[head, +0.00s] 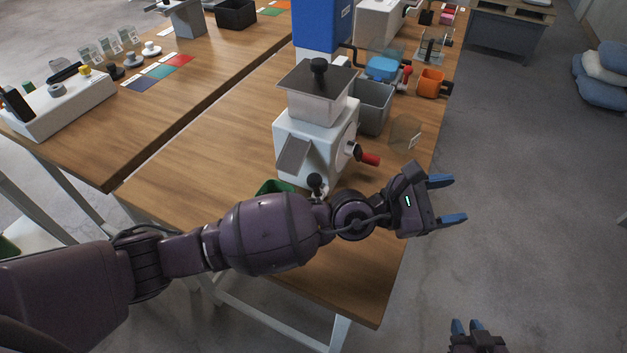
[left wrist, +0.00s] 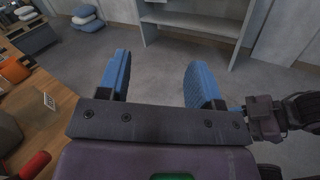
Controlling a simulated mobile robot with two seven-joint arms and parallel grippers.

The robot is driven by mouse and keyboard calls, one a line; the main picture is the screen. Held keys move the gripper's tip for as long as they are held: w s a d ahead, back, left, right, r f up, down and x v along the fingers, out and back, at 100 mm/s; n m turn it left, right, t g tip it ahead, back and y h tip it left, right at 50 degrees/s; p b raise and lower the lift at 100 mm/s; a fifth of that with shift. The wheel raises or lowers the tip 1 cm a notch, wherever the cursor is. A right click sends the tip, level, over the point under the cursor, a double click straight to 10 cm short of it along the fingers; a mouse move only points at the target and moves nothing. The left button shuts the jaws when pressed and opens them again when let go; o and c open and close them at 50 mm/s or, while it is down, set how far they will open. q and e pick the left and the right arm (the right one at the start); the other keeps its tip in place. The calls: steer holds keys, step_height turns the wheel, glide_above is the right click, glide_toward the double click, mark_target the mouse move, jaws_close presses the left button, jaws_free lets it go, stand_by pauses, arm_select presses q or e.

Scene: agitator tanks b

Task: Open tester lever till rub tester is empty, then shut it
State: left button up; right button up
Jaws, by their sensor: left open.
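A white tester machine (head: 310,140) with a dark-lidded hopper stands on the wooden table, with a grey sloped panel on its front. A red-handled lever (head: 368,158) sticks out of its right side; a red handle also shows at the lower left in the left wrist view (left wrist: 35,165). A black-knobbed lever (head: 316,183) stands low at its front, partly behind my left arm. A green container (head: 274,187) below is mostly hidden. My left gripper (head: 458,200) is open and empty, right of the machine beyond the table edge. My right gripper (head: 472,323) is open at the bottom right.
A grey bin (head: 373,106), a clear brownish panel (head: 405,132) and an orange cup (head: 430,83) stand along the table's right side behind the machine. A blue machine (head: 322,28) stands farther back.

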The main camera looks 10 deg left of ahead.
arm_select(q)
step_height(320, 180, down, 2)
steer(key=s+a+m+g+y+b, duration=0.1)
steer(key=s+m+g+y, duration=0.1)
steer(key=m+g+y, duration=0.35)
steer(key=t+y+b, duration=0.2)
steer(key=t+y, duration=0.2)
steer(key=y, duration=1.2)
glide_toward(316, 177)
steer(key=shift+n, duration=0.45)
steer(key=b+x, duration=0.1)
steer(key=x, duration=1)
steer(key=shift+w+f, duration=0.1)
steer(key=shift+f, duration=0.15)
arm_select(e)
steer(key=f, duration=0.1)
steer(key=s+f, duration=0.1)
steer(key=f, duration=0.3)
steer(key=shift+s+a, duration=0.25)
arm_select(q)
steer(key=shift+a, duration=0.1)
jaws_close()
arm_select(e)
steer(key=shift+g, duration=0.3)
